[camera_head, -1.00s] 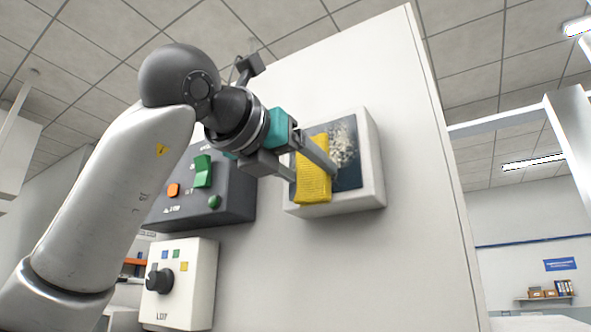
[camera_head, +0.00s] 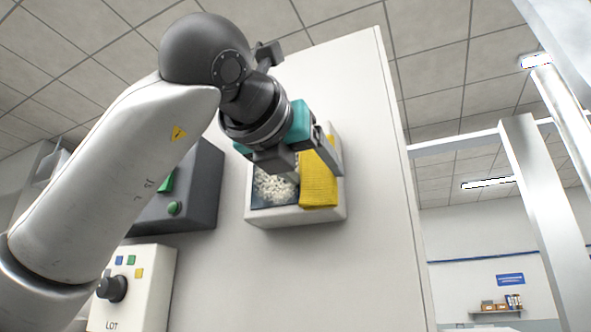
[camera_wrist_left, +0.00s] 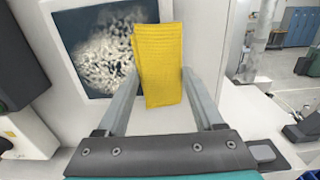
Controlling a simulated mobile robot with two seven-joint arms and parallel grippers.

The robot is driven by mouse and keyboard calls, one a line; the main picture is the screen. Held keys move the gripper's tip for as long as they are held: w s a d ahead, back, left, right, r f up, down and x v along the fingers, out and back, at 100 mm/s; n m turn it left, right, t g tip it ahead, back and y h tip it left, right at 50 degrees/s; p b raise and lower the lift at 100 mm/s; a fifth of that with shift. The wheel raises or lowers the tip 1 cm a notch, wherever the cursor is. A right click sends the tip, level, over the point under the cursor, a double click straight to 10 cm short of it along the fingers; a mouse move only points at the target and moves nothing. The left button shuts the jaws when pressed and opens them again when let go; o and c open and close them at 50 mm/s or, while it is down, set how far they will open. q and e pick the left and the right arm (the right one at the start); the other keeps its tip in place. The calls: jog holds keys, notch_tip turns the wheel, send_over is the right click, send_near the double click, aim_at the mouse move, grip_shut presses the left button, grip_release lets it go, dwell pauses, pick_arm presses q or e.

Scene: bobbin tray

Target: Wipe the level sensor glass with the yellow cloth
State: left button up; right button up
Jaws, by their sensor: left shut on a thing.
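The level sensor glass (camera_head: 263,203) is a dark panel in a white housing (camera_head: 298,217) on a pale wall panel, with a whitish speckled smear across it. The glass also shows in the left wrist view (camera_wrist_left: 75,32), the smear left of the cloth. My left gripper (camera_head: 310,166) is shut on the yellow cloth (camera_head: 319,187). The cloth hangs between the fingers at the right side of the glass and covers part of it. In the left wrist view the cloth (camera_wrist_left: 160,60) overlaps the glass's right edge; I cannot tell whether it touches.
A dark grey box with a green button (camera_head: 173,208) is left of the sensor, partly behind my left arm. A white box with a black knob (camera_head: 112,288) is below it. The wall panel's right edge (camera_head: 399,160) is near, with open room beyond.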

aim_at(256, 170)
pick_arm(q)
jog(key=shift+r+p, duration=0.45)
jog(key=shift+r, duration=0.45)
jog(key=shift+w+a, duration=0.65)
jog(key=shift+a, duration=1.1)
jog(key=shift+w+a, duration=0.6)
jog(key=shift+a, duration=1.1)
jog(key=shift+w+a, duration=0.65)
jog(key=shift+a, duration=1.1)
jog(key=shift+r, duration=0.9)
jog(key=s+d, duration=0.3)
jog(key=d, duration=0.7)
jog(key=shift+s+d+b, duration=0.25)
jog(key=shift+s+b, duration=0.15)
jog(key=shift+s, duration=0.1)
